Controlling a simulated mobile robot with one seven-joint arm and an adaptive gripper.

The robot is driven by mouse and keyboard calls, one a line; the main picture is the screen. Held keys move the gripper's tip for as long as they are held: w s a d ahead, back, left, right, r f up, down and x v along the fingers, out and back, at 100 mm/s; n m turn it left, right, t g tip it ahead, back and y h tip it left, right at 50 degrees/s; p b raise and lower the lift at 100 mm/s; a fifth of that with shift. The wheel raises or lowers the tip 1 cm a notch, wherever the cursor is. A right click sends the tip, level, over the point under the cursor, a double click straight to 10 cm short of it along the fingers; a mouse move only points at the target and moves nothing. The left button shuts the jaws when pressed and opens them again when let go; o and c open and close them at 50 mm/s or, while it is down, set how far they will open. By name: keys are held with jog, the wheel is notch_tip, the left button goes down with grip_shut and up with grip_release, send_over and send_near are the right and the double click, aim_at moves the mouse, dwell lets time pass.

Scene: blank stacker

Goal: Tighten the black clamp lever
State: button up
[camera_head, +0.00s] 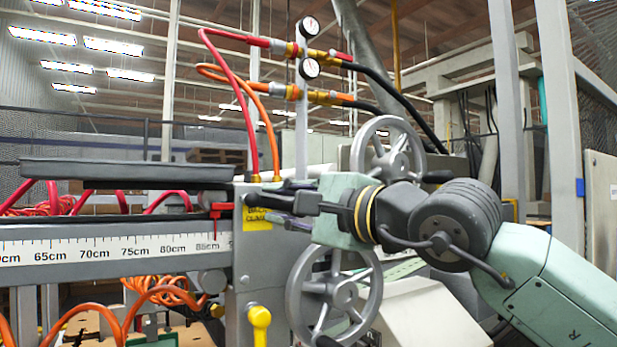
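My gripper (262,207) reaches in from the right, with its dark fingers pointing left at the grey end block (255,270) of the measuring rail. The fingertips are in front of or against the upper part of this block, over a yellow label (257,224) that they partly cover. A small black part (252,200) shows at the fingertips; it may be the black clamp lever, but I cannot tell it apart from the dark fingers. I cannot tell whether the fingers are closed on it.
A red pointer (215,211) sits above the centimetre scale (120,247). A yellow-knobbed lever (260,318) is below the fingers. Grey handwheels stand above (388,165) and below (336,294) my wrist, close to it.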

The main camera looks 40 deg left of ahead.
jog(key=shift+a, duration=0.65)
jog(key=shift+w+a+f+b, duration=0.1)
jog(key=shift+a+b, duration=0.05)
jog(key=shift+b, duration=0.15)
jog(key=w+d+r+m+t+b, duration=0.1)
jog(key=w+r+m+t+b, duration=0.15)
jog(key=m+b, duration=0.55)
jog(key=w+d+r+m+t+b, duration=0.1)
jog(key=w+r+m+t+b, duration=0.3)
jog(key=m, duration=0.8)
jog(key=s+d+f+y+b, duration=0.1)
jog(key=s+d+f+b, duration=0.3)
jog(key=d, duration=0.4)
jog(key=shift+s+f+g, duration=0.3)
jog(key=shift+s+g, duration=0.15)
jog(key=shift+s, duration=0.3)
